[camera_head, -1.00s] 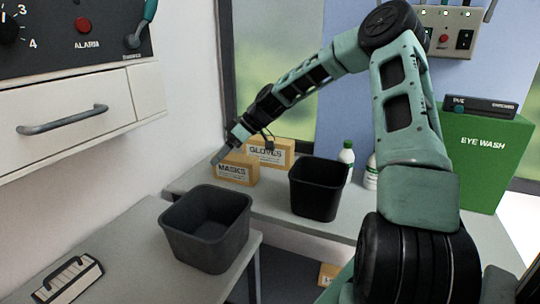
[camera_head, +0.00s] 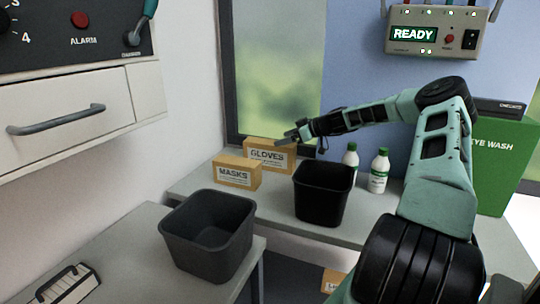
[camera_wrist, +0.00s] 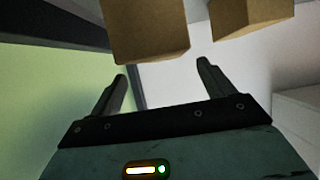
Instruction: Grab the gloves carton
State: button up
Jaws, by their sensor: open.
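The gloves carton (camera_head: 268,154) is a tan box with a white label, standing on the counter against the window side, behind and right of the masks carton (camera_head: 237,172). My gripper (camera_head: 284,139) is at the upper right of the gloves carton in the head view, close to its top right corner. In the wrist view my gripper (camera_wrist: 162,78) is open, with nothing between its fingers. Two plain tan boxes show beyond the fingertips there, a nearer one (camera_wrist: 146,32) and another at the upper right (camera_wrist: 245,12). Their labels are not visible in that view.
A black bin (camera_head: 323,194) stands on the counter right of the cartons. A grey bin (camera_head: 207,232) is on the nearer bench. A green eye wash box (camera_head: 500,160) is at the right.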

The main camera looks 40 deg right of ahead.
aim_at(271, 142)
jog(key=x, duration=0.2)
jog(key=p+x, duration=0.1)
jog(key=x, duration=0.2)
jog(key=shift+w+a+f, duration=0.15)
jog(key=shift+a, duration=0.2)
jog(key=shift+c, duration=0.3)
jog(key=c, duration=1.5)
jog(key=shift+c, duration=0.7)
